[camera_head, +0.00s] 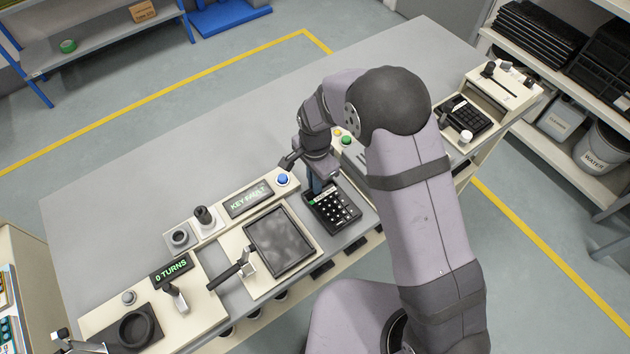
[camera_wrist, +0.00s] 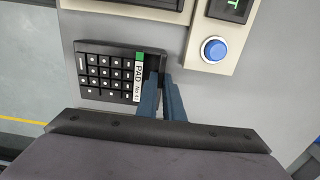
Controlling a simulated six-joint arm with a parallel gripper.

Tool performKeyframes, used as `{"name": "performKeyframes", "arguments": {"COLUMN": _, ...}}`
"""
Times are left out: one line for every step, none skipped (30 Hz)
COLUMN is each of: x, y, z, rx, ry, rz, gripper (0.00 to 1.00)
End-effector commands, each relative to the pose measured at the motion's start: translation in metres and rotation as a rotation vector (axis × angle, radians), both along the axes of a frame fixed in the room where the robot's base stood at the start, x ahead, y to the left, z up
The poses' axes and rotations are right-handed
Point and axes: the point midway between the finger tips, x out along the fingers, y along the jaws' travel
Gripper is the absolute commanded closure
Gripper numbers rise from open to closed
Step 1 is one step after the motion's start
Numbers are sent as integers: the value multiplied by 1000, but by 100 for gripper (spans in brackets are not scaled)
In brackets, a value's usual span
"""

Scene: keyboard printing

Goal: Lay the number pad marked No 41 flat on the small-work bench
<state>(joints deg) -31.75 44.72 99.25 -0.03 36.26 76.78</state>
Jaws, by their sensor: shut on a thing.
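The number pad (camera_head: 336,210) is black with white-marked keys. Its white label strip reads PAD and a small number that looks like 41, with a green patch at one end. In the wrist view the pad (camera_wrist: 108,72) shows face up beside my fingers. My gripper (camera_head: 315,186) is shut on the pad's label-side edge; the fingertips also show in the wrist view (camera_wrist: 163,98). The pad looks level over the grey bench (camera_head: 200,160), right of the dark-screened station. I cannot tell whether it touches the surface. No sign names this bench as the small-work bench.
Left of the pad stand a dark-plate station (camera_head: 278,242) with a lever, a KEY FAULT display (camera_head: 249,199) and a blue button (camera_head: 282,180). Another keypad (camera_head: 458,118) sits in a cream station at right. The far side of the bench is bare.

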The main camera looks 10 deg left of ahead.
Motion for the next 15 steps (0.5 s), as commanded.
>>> {"name": "performKeyframes", "arguments": {"x": 0, "y": 0, "z": -1, "rx": 1, "ry": -1, "rz": 0, "gripper": 100}}
{"name": "performKeyframes", "arguments": {"x": 0, "y": 0, "z": -1, "rx": 1, "ry": -1, "rz": 0, "gripper": 100}}
{"name": "performKeyframes", "arguments": {"x": 0, "y": 0, "z": -2, "rx": 1, "ry": -1, "rz": 0, "gripper": 100}}
{"name": "performKeyframes", "arguments": {"x": 0, "y": 0, "z": -2, "rx": 1, "ry": -1, "rz": 0, "gripper": 100}}
{"name": "performKeyframes", "arguments": {"x": 0, "y": 0, "z": -2, "rx": 1, "ry": -1, "rz": 0, "gripper": 100}}
{"name": "performKeyframes", "arguments": {"x": 0, "y": 0, "z": -3, "rx": 1, "ry": -1, "rz": 0, "gripper": 100}}
{"name": "performKeyframes", "arguments": {"x": 0, "y": 0, "z": -2, "rx": 1, "ry": -1, "rz": 0, "gripper": 86}}
{"name": "performKeyframes", "arguments": {"x": 0, "y": 0, "z": -2, "rx": 1, "ry": -1, "rz": 0, "gripper": 78}}
{"name": "performKeyframes", "arguments": {"x": 0, "y": 0, "z": -2, "rx": 1, "ry": -1, "rz": 0, "gripper": 71}}
{"name": "performKeyframes", "arguments": {"x": 0, "y": 0, "z": -2, "rx": 1, "ry": -1, "rz": 0, "gripper": 71}}
{"name": "performKeyframes", "arguments": {"x": 0, "y": 0, "z": -2, "rx": 1, "ry": -1, "rz": 0, "gripper": 71}}
{"name": "performKeyframes", "arguments": {"x": 0, "y": 0, "z": -2, "rx": 1, "ry": -1, "rz": 0, "gripper": 71}}
{"name": "performKeyframes", "arguments": {"x": 0, "y": 0, "z": -2, "rx": 0, "ry": 0, "rz": 0, "gripper": 71}}
{"name": "performKeyframes", "arguments": {"x": 0, "y": 0, "z": -2, "rx": 0, "ry": 0, "rz": 0, "gripper": 71}}
{"name": "performKeyframes", "arguments": {"x": 0, "y": 0, "z": -2, "rx": 0, "ry": 0, "rz": 0, "gripper": 71}}
